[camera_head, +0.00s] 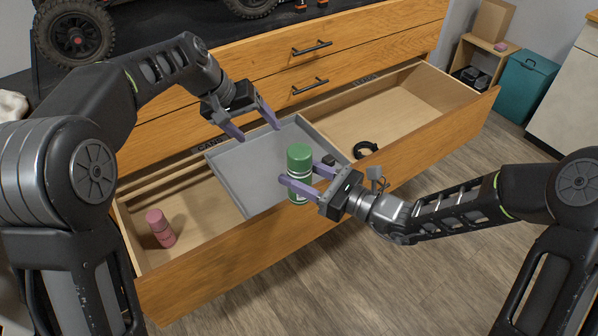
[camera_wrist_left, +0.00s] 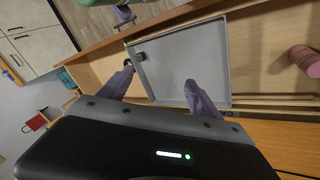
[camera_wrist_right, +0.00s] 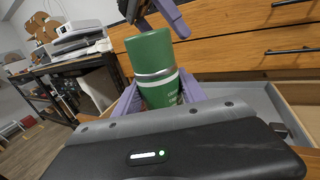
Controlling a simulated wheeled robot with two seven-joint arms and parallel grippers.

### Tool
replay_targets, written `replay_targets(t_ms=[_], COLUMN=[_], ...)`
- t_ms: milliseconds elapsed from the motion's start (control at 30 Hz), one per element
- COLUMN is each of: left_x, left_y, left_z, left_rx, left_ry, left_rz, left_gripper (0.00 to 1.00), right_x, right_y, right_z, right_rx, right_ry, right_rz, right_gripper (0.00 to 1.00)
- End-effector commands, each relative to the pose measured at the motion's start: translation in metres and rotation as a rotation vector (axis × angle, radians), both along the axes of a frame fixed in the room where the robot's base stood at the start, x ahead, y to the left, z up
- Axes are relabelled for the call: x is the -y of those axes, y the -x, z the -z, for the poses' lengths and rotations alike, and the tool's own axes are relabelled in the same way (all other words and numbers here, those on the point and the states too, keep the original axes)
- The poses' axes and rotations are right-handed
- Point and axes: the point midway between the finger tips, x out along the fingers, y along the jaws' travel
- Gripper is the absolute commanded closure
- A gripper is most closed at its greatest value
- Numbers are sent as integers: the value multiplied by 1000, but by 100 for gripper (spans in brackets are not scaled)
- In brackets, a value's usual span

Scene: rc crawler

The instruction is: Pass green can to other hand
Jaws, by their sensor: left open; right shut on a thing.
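The green can (camera_head: 299,160) stands upright between the fingers of my right gripper (camera_head: 306,180), above the front part of the open drawer. My right gripper is shut on its lower half. In the right wrist view the green can (camera_wrist_right: 151,62) has a pale band and leans slightly. My left gripper (camera_head: 254,130) is open and empty, above the grey tray, up and to the left of the can. Its fingers also show in the left wrist view (camera_wrist_left: 160,92), spread over the tray. At the top of that view, a green piece of the can (camera_wrist_left: 97,2) is cut off by the edge.
The open drawer (camera_head: 230,264) holds a grey tray (camera_head: 232,172), a pink can (camera_head: 160,228) at left and a black ring (camera_head: 365,149) at right. A crawler wheel (camera_head: 74,36) is on the dark top behind. The drawer's right part is mostly clear.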

Motion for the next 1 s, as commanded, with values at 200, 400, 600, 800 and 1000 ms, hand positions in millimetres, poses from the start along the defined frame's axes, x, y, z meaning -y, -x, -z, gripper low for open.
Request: replay_targets(t_ms=[200,400,600,800,1000], left_x=[-11,-23,-12,24,51], left_y=[93,189,243,294,328], left_z=[94,166,273,360,385], left_rx=[-301,-548,-556,-433,-325], left_ry=[-82,-158,-169,-106,-46], left_rz=[50,99,87,22,-31], left_gripper=[26,26,26,26,26], right_x=[0,0,0,0,0], right_y=[0,0,0,0,0], right_z=[-1,-1,-1,-1,-1], right_rx=[1,1,1,1,1], right_ry=[0,0,0,0,0], right_rz=[0,0,0,0,0], right_gripper=[100,100,100,100,100])
